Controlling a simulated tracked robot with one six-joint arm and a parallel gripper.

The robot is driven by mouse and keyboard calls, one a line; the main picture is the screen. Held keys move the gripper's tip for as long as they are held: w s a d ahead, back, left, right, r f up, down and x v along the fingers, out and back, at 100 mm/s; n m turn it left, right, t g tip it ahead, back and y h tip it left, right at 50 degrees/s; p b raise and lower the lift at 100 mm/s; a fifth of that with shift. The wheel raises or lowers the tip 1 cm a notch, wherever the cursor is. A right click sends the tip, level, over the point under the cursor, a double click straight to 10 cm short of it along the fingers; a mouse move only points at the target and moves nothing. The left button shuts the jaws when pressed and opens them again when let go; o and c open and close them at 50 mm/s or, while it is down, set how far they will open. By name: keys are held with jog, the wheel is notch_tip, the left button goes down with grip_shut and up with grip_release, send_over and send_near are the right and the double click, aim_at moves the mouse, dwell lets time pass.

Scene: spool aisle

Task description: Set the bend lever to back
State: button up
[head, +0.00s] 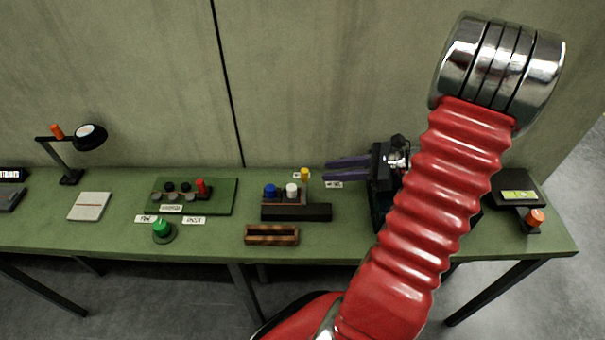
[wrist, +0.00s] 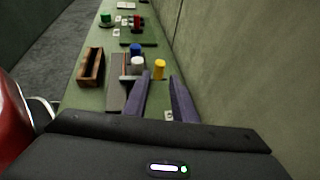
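My gripper (head: 325,170) is open and empty, with its two purple fingers pointing left above the back of the green bench. In the wrist view my gripper (wrist: 159,84) has its fingers apart, with a yellow-capped upright piece (wrist: 159,68) just beyond the gap. This yellow-capped piece (head: 305,174) stands near the back edge, between small white labels (head: 334,184) too small to read; it may be the bend lever, but I cannot tell for certain. It appears apart from the fingers.
A blue knob (head: 270,191) and a white knob (head: 292,190) stand beside the yellow piece, behind a dark block (head: 297,212). A wooden tray (head: 271,235) lies in front. A green board (head: 220,196) with a red piece (head: 201,188) and a green knob (head: 163,230) are farther left. The wall is close behind.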

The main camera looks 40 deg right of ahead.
aim_at(304, 173)
jog(key=x, duration=0.9)
jog(key=shift+w+a+f, duration=0.1)
jog(key=shift+f, duration=0.05)
jog(key=shift+c, duration=0.6)
grip_shut()
jog(key=shift+a, duration=0.15)
